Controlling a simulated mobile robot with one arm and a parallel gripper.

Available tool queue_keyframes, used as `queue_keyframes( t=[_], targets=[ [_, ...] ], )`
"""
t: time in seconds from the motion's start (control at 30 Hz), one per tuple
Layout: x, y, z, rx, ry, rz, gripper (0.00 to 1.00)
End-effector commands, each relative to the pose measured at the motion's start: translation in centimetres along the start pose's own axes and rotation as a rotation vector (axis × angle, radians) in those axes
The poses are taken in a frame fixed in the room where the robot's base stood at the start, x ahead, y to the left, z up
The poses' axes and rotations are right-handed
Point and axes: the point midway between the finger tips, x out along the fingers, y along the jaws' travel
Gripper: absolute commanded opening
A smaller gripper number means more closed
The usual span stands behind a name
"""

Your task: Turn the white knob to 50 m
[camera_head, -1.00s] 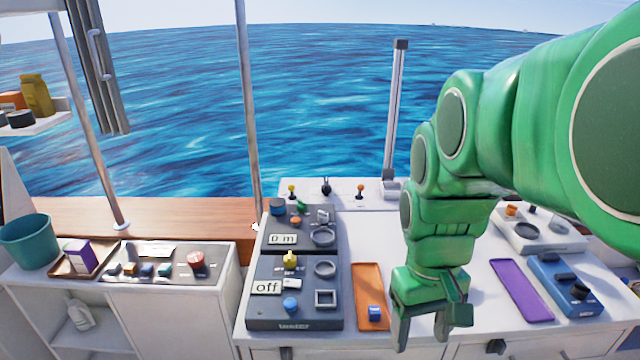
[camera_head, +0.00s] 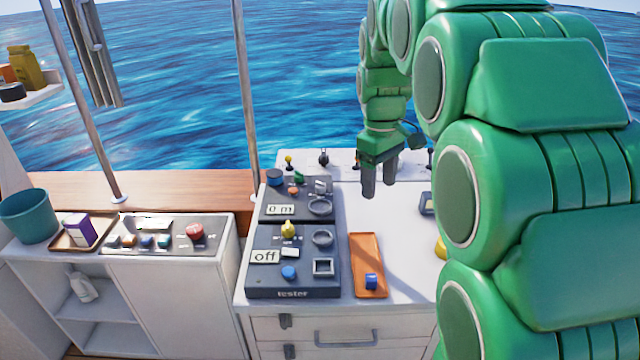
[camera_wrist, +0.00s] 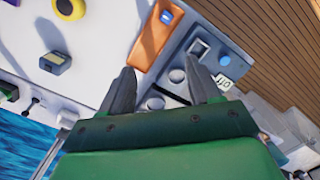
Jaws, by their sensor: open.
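The dark control panel (camera_head: 262,285) stands left of centre on the white counter. Its upper part has a display reading "0 m" (camera_head: 281,210) and a small pale knob or switch (camera_head: 321,186) at the upper right. A flat white piece (camera_head: 290,253) lies beside the "off" display (camera_head: 265,257) on its lower part. I cannot tell for sure which is the white knob. My gripper (camera_head: 378,186) is open and empty, pointing down above the counter, right of the panel and apart from it. In the wrist view its fingers (camera_wrist: 160,66) partly cover the panel (camera_wrist: 185,72).
An orange tray (camera_head: 368,251) with a blue block (camera_head: 371,281) lies right of the panel. Small levers (camera_head: 323,157) stand on the back ledge. A pole (camera_head: 246,90) rises behind the panel's left. My arm hides the counter's right side. A side console (camera_head: 160,234) stands left.

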Motion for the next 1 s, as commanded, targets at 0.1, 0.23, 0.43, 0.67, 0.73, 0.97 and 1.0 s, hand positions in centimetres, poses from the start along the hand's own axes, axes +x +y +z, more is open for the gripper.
queue_keyframes(
  t=[0.1,0.23,0.43,0.67,0.73,0.97,1.0],
  targets=[
    [0.0,1.6,-2.5,-0.065,0.004,0.007,0.62],
    [0.2,3.1,-5.0,-0.141,0.005,0.013,0.62],
    [0.5,5.3,-9.0,-0.258,0.014,0.026,0.62],
    [1.5,7.3,-13.3,-0.395,0.02,0.035,0.62],
    [1.9,7.9,-14.7,-0.438,0.023,0.04,0.62],
    [3.3,9.5,-18.8,-0.576,0.035,0.052,0.62],
    [3.6,9.8,-19.5,-0.601,0.038,0.055,0.62]
  ],
)
